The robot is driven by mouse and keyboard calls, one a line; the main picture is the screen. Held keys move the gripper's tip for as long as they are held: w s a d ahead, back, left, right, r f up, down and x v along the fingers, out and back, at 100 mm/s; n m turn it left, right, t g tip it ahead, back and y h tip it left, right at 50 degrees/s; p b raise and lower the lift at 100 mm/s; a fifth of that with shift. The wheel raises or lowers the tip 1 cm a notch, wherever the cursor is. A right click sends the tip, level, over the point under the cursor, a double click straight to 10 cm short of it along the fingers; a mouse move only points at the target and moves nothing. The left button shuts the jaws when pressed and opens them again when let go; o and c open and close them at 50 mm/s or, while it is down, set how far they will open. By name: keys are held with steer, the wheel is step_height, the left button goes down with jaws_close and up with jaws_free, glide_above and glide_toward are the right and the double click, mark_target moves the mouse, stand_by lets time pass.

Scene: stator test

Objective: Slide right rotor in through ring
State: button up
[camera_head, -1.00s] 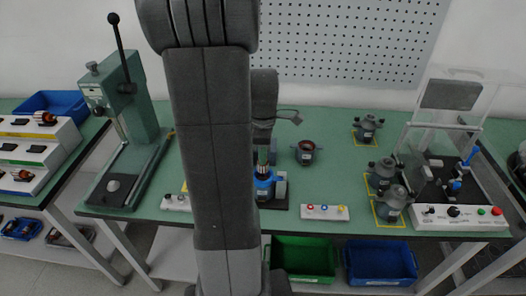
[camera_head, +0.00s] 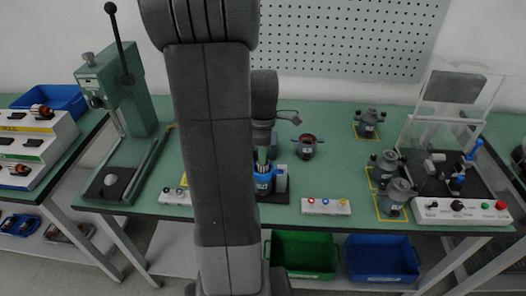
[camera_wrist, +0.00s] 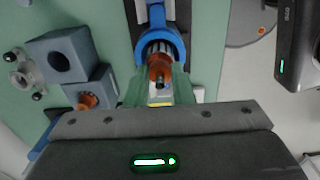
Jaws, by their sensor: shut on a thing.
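My gripper (camera_wrist: 160,92) has green fingers shut on a rotor (camera_wrist: 160,68) with copper windings and a grey laminated core. The blue ring (camera_wrist: 171,42) surrounds part of the core in the wrist view; how deep the rotor sits in it is hard to tell. In the head view the blue ring (camera_head: 264,184) stands upright-mouthed on a dark base at the front middle of the bench. My gripper (camera_head: 262,155) is just above it, partly hidden behind my own arm.
A grey-blue block with a round hole (camera_wrist: 62,57) and a copper-wound part (camera_wrist: 87,100) lie left in the wrist view. A button box (camera_head: 326,206) stands right of the ring. Several grey housings (camera_head: 394,197) and a clear-guarded test station (camera_head: 457,209) are further right. A green press (camera_head: 126,110) stands left.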

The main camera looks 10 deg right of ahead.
steer(key=shift+f, duration=0.1)
steer(key=shift+f+b, duration=0.75)
steer(key=shift+f, duration=0.2)
steer(key=o, duration=0.9)
steer(key=shift+r, duration=0.15)
step_height(320, 180, up, 14)
steer(key=shift+f, duration=0.2)
